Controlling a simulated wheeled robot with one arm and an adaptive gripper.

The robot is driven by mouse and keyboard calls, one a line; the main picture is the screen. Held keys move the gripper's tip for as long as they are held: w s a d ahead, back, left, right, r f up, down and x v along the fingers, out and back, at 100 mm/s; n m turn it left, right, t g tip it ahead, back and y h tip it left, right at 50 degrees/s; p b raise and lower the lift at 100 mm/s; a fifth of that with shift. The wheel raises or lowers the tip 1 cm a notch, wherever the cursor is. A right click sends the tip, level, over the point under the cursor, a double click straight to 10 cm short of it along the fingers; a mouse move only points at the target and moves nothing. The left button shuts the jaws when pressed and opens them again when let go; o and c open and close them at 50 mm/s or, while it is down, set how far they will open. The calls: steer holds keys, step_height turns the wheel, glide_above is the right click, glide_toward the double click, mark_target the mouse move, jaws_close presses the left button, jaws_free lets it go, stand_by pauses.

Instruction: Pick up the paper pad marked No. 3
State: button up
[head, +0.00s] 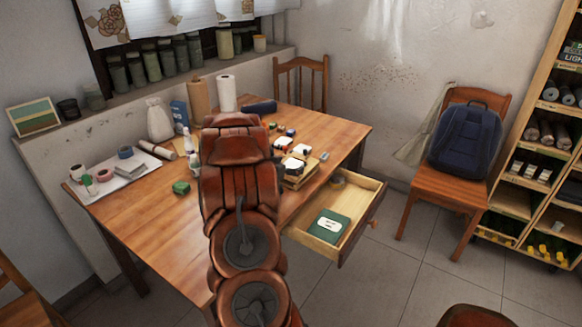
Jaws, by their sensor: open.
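A dark green pad (322,232) with a white label lies flat in the open drawer (355,226) of the wooden table. The writing on its label is too small to read, so I cannot tell if it is No. 3. A stack of books or pads (305,178) sits on the table just right of my arm, with small white and black items on or near it. My reddish-brown arm reaches over the table, left of the drawer. My gripper cannot be made out; my arm hides the area beyond it.
A chair with a blue backpack (465,140) stands right of the drawer, by a shelf. The floor (385,275) in front of the drawer is clear.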

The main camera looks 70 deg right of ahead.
steer(key=shift+d, duration=0.2)
steer(key=shift+c, duration=0.3)
steer(key=c, duration=1.2)
